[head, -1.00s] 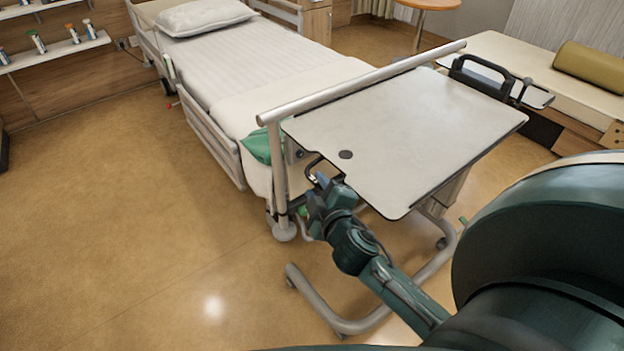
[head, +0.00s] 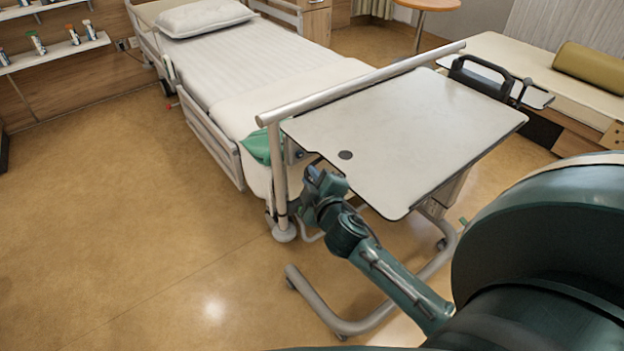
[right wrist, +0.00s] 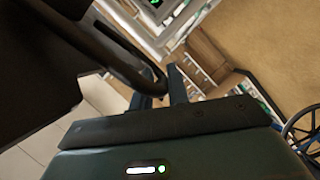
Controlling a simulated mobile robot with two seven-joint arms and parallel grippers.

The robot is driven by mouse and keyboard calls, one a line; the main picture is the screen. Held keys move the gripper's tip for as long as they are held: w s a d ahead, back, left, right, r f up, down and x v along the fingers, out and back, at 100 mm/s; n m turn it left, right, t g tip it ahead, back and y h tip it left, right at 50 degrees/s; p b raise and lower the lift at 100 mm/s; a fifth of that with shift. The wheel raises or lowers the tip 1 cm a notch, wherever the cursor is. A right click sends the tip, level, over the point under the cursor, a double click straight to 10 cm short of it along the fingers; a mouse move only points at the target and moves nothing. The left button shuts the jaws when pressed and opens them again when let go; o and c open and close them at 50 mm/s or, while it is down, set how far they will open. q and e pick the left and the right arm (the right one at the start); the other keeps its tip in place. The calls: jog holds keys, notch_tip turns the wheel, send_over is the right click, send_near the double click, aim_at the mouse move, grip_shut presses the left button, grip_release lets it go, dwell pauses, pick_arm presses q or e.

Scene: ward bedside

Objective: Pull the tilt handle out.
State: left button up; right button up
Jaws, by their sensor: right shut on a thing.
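The overbed table (head: 430,125) has a pale top with a dark rim. A black tilt handle shows at its near left edge in the head view (head: 307,160), mostly hidden behind my gripper. In the right wrist view the dark curved handle (right wrist: 122,68) runs from the table's dark underside to my fingers. My right gripper (head: 318,177) is shut on the tilt handle; its fingers also show in the right wrist view (right wrist: 172,84). How far out the handle stands is hard to tell. My left gripper is not in view.
A grey rail (head: 360,83) crosses above the table's far edge. The bed (head: 260,70) stands behind it. The table's tubular base (head: 325,312) lies below my arm. The floor at left is clear.

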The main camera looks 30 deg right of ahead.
jog(key=shift+s+a+f, duration=0.1)
jog(key=shift+a+f, duration=0.1)
jog(key=shift+f, duration=0.1)
grip_shut()
jog(key=a, duration=0.2)
jog(key=shift+s+a+f, duration=0.1)
jog(key=shift+s+a, duration=0.05)
jog(key=shift+a, duration=0.25)
jog(key=o, duration=0.7)
grip_release()
jog(key=shift+r, duration=0.2)
